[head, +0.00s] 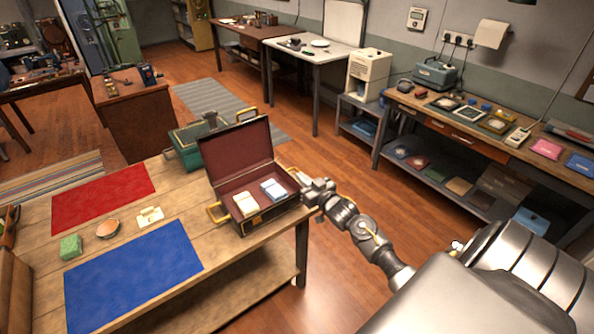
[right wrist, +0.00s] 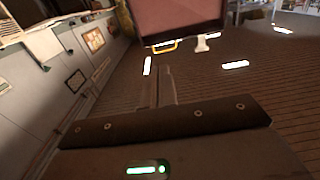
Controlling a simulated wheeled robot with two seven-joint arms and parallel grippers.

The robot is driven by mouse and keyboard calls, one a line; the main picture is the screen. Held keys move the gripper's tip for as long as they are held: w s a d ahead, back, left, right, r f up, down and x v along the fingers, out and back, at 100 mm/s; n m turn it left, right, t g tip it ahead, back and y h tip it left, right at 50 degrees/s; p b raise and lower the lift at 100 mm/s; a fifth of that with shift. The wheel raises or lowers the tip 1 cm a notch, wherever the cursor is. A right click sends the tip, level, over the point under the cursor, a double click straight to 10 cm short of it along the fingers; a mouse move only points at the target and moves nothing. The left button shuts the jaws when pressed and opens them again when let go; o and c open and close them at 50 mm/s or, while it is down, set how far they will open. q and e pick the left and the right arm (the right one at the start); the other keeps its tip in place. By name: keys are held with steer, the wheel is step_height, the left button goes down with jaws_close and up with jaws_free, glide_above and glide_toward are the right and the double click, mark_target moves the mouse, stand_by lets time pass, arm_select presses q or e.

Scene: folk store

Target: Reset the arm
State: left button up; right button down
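My right arm reaches in from the lower right of the head view. Its gripper (head: 318,188) is beside the right side of an open dark case (head: 262,222) on the wooden table. In the right wrist view the two fingers (right wrist: 163,85) are close together with nothing seen between them. The case's raised reddish lid (head: 237,157) stands up at the back; a reddish panel with a yellow handle shows at the top of the wrist view. I cannot tell whether the gripper touches the case. My left gripper is not in view.
The case holds a cream stack (head: 246,203) and a blue-white stack (head: 273,189).

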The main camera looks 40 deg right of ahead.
steer(key=shift+s, duration=0.7)
steer(key=s+a+f+g+b, duration=0.1)
steer(key=s+f+g+b, duration=0.3)
steer(key=f, duration=0.9)
steer(key=s+a+f+n+g+p, duration=0.1)
steer(key=s+a+f+g, duration=0.1)
steer(key=s+f, duration=0.8)
steer(key=s+a+f+g+b, duration=0.1)
steer(key=s+f+g+b, duration=0.15)
steer(key=f, duration=1.25)
steer(key=s+a+f+g+b, duration=0.2)
steer(key=s+a+f, duration=0.2)
steer(key=s+f, duration=0.4)
steer(key=s+a+f+n+g+b, duration=0.1)
steer(key=s+a+f+g+b, duration=0.2)
steer(key=s+f, duration=0.6)
steer(key=s+a+f+g+b, duration=0.3)
steer(key=s+a+f, duration=0.4)
steer(key=s, duration=1.2)
steer(key=shift+a+f+n, duration=0.2)
steer(key=shift+f+n, duration=0.1)
steer(key=shift+f, duration=0.45)
